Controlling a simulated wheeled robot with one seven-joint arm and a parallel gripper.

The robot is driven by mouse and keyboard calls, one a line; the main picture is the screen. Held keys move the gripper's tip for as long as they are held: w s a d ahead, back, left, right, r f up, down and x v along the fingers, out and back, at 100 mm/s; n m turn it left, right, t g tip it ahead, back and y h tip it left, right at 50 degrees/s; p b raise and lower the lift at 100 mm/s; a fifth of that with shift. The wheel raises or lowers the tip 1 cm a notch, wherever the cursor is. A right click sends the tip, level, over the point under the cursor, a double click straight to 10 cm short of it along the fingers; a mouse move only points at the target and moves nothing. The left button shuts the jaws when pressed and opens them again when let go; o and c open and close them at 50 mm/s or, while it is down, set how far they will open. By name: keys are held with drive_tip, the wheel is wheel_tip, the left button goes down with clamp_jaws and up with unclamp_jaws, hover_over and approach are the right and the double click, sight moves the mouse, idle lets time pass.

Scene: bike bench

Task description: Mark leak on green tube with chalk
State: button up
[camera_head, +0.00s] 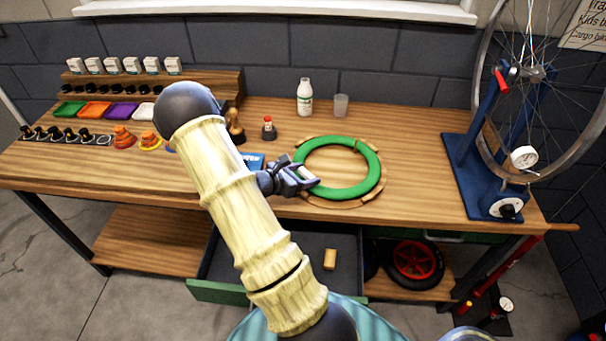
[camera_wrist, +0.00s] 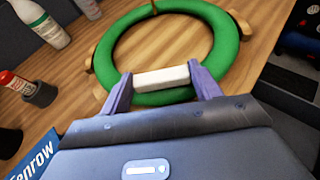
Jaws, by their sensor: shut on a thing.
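The green tube (camera_head: 366,188) is a ring lying on a wooden holder on the bench. In the wrist view the green tube (camera_wrist: 112,46) fills the upper middle. My gripper (camera_head: 303,178) is at the ring's left front side. In the wrist view my gripper (camera_wrist: 162,82) is shut on a white stick of chalk (camera_wrist: 162,77), held crosswise between its purple fingers. The chalk also shows small in the head view (camera_head: 305,173). It appears over or against the near part of the tube; I cannot tell whether it touches. I cannot make out a leak mark.
A blue box (camera_head: 253,160) lies left of the ring. A red-capped bottle (camera_head: 268,128), a white bottle (camera_head: 305,97) and a cup (camera_head: 341,105) stand behind. A wheel stand (camera_head: 480,180) is at right. An open drawer (camera_head: 290,268) holds a small wooden block (camera_head: 329,259).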

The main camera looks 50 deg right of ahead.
drive_tip(key=shift+f+b, duration=0.4)
idle(0.3)
drive_tip(key=shift+s, duration=0.1)
drive_tip(key=shift+s+a+b, duration=0.1)
drive_tip(key=shift+s+b, duration=0.2)
drive_tip(key=shift+s, duration=0.2)
drive_tip(key=shift+w, duration=0.15)
drive_tip(key=shift+w+p, duration=0.3)
drive_tip(key=shift+w, duration=0.7)
drive_tip(key=shift+s+f, duration=0.1)
drive_tip(key=shift+s, duration=0.05)
drive_tip(key=shift+s+b, duration=0.45)
drive_tip(key=shift+s, duration=0.5)
drive_tip(key=shift+r, duration=0.2)
